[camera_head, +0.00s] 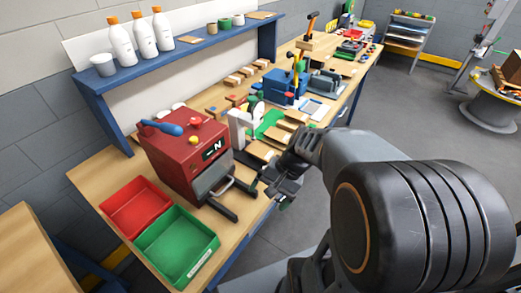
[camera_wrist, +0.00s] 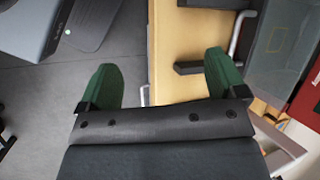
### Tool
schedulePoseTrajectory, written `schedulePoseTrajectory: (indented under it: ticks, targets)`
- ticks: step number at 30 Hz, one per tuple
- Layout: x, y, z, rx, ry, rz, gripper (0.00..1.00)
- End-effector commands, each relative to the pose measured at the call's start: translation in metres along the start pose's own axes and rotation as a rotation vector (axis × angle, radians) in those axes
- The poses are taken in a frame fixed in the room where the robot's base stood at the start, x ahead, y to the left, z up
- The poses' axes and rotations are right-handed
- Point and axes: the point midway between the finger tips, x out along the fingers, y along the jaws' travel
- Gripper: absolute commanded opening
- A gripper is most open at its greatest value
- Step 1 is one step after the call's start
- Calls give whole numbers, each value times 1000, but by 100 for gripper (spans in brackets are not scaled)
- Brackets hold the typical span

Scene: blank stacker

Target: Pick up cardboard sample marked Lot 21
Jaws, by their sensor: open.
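I cannot make out a Lot 21 marking on anything. Two flat brown pieces that could be cardboard lie on the blue shelf: one near the bottles (camera_head: 197,40) and one at its right end (camera_head: 261,15). My gripper (camera_head: 280,190) hangs at the front edge of the workbench, right of the red machine (camera_head: 185,155). In the wrist view my gripper (camera_wrist: 162,82) is open, its green fingers wide apart. Nothing is between them except the bench edge and floor below.
A red tray (camera_head: 137,207) and a green tray (camera_head: 178,247) sit at the bench's near end. White bottles with orange caps (camera_head: 142,37) stand on the blue shelf (camera_head: 185,52). A blue vise (camera_head: 287,87) and small blocks crowd the bench behind. Grey floor (camera_head: 400,110) is open to the right.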

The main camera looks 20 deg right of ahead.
Motion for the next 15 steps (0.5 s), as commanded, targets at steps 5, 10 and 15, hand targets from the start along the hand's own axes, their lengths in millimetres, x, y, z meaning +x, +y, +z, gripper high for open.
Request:
schedulePoseTrajectory:
  ticks: [5,10,15]
  targets:
    - [7,4,-41,505,-269,-371,94]
    - [-4,22,-93,864,-429,-743,94]
    - [-17,53,-135,1089,-508,-1046,94]
